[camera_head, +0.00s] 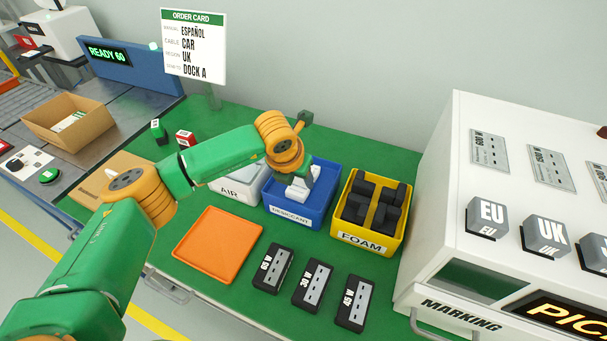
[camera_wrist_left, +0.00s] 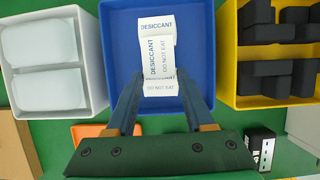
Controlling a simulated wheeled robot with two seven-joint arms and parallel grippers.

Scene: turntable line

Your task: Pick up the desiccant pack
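White desiccant packs (camera_wrist_left: 158,58), printed "DESICCANT" and "DO NOT EAT", lie overlapping in the blue bin (camera_wrist_left: 115,30). The bin's front label reads DESICCANT in the head view (camera_head: 290,217). My left gripper (camera_wrist_left: 160,80) points down into this bin. Its two fingers are apart, one on each side of the packs' column, and I see no pack clamped between them. How deep the fingertips sit relative to the packs is hard to tell. In the head view the left wrist hides part of the bin. My right gripper is in neither view.
The AIR bin (camera_head: 233,190) stands left of the blue bin, and the yellow FOAM bin (camera_head: 374,240) with black blocks stands right. An orange tray (camera_head: 218,245) and several chargers (camera_head: 312,285) lie in front. The white marking machine (camera_head: 440,190) stands at right.

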